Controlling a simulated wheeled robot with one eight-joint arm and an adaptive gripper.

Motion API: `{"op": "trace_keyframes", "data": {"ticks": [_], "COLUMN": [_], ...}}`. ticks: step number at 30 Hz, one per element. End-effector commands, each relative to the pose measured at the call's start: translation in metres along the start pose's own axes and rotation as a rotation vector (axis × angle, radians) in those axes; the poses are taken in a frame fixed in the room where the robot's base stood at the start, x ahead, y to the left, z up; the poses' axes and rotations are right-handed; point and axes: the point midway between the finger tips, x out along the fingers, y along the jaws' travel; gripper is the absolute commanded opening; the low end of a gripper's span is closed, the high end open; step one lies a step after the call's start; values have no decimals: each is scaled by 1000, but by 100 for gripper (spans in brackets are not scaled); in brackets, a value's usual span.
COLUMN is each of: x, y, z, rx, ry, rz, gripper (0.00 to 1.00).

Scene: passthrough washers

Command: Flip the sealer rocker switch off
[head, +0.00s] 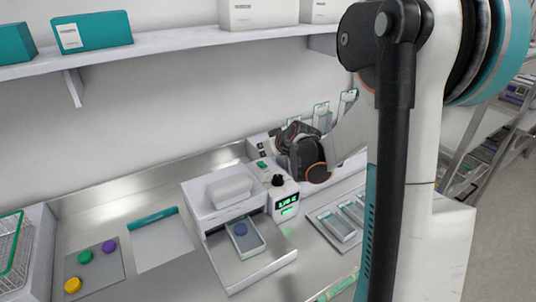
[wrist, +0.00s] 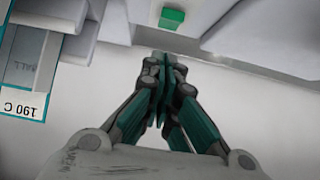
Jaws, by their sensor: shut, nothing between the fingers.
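The sealer is a white bench machine (head: 215,190) in the head view, with a control box at its right bearing a black knob (head: 278,181) and a lit green display (head: 288,205). A small green piece, apparently the rocker switch (head: 262,164), shows at the back of that box. In the wrist view a green rocker-like block (wrist: 172,18) sits on a white surface at the top. My gripper (wrist: 163,62) is shut and empty, its fingertips just below the block in the picture and apart from it. The rocker's tilt cannot be read. In the head view my wrist hides the fingertips.
A mat (head: 95,270) with coloured discs and a wire basket (head: 12,245) are at left. A shelf (head: 180,42) hangs above. A "190 C" label (wrist: 22,103) shows in the wrist view.

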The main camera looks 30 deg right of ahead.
Motion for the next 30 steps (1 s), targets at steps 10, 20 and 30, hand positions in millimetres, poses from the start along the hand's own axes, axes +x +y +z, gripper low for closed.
{"op": "trace_keyframes", "data": {"ticks": [10,20,30], "x": [-67,-96,-97], "y": [0,0,0], "z": [-26,-35,-35], "rx": [2,1,1], "ry": [-1,-2,-2], "rz": [1,1,1], "gripper": [0,0,0]}}
